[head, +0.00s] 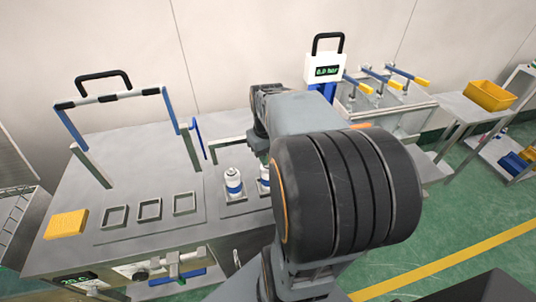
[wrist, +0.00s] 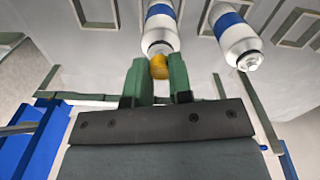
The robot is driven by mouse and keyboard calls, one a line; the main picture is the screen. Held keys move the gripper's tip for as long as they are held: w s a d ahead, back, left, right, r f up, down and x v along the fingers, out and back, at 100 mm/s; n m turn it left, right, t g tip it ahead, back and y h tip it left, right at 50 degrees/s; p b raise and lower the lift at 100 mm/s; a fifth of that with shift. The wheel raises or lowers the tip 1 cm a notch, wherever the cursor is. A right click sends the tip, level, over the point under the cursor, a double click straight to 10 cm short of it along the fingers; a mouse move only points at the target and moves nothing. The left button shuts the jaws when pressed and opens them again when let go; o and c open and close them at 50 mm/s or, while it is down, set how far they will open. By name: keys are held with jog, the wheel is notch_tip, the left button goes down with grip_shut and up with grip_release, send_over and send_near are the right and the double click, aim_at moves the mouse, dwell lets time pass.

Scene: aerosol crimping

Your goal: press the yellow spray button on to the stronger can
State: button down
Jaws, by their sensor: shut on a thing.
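My gripper (wrist: 160,82) has two green fingers and is shut on the yellow spray button (wrist: 159,66). The button is at the top end of one white can with a blue band (wrist: 160,28). I cannot tell whether it is touching or seated on the stem. A second such can (wrist: 236,40) stands beside it with a bare metal top. In the head view one can (head: 233,183) shows fully, and the other (head: 264,177) is partly covered by my arm. My fingers are hidden there. Nothing visible tells which can is stronger.
Square empty frames (head: 149,209) and a yellow block (head: 66,224) are on the bench to the left. A gauge reading 0.0 bar (head: 326,71) stands behind my arm. Handled levers (head: 385,80) and a yellow bin (head: 489,96) are to the right.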

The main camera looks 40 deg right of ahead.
dwell(0.3)
jog(key=c, duration=0.9)
grip_release()
jog(key=shift+c, duration=0.2)
jog(key=shift+o, duration=0.3)
jog(key=o, duration=0.5)
jog(key=shift+r, duration=0.1)
jog(key=shift+r+p, duration=3)
jog(key=shift+r, duration=0.45)
jog(key=shift+c, duration=0.5)
